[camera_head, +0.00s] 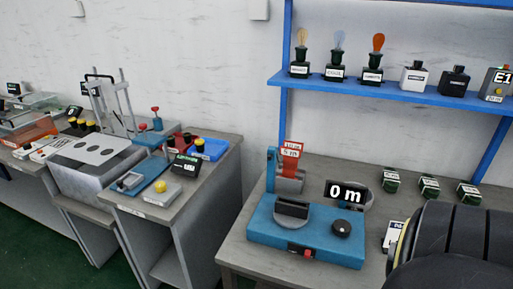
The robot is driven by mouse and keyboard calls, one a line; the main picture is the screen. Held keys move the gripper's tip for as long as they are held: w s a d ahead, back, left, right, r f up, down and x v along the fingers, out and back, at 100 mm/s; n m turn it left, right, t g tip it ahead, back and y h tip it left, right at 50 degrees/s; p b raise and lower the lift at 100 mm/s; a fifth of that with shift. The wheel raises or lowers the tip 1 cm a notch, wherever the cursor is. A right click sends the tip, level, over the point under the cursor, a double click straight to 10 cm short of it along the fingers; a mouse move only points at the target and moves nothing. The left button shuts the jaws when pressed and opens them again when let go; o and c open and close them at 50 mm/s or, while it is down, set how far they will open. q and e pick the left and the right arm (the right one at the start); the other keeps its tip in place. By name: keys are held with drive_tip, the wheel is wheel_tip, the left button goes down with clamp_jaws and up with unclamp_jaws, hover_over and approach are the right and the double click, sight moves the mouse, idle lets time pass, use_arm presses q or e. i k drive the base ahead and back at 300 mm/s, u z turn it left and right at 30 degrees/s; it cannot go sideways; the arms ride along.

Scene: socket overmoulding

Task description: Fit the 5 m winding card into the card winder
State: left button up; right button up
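The card winder (305,236) is a blue machine on the grey table, with a dark flat holder on a round base (292,209), a black knob and a display reading "0 m". At its back left, a red piece with white labels reading "10 m" and "5 m" (290,151) stands by a blue upright. I cannot tell whether the 5 m winding card is a separate piece there. No card shows clearly in the dark holder. Neither of my grippers is in view.
A blue shelf (400,92) above holds several bulbs and bottles. Several small dark green boxes (429,187) sit right of the winder. Part of my arm covers the lower right. Another bench (180,205) with equipment stands left, across a gap.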

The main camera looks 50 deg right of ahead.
sight(290, 213)
drive_tip(key=i, duration=2.1)
drive_tip(key=z, duration=3.55)
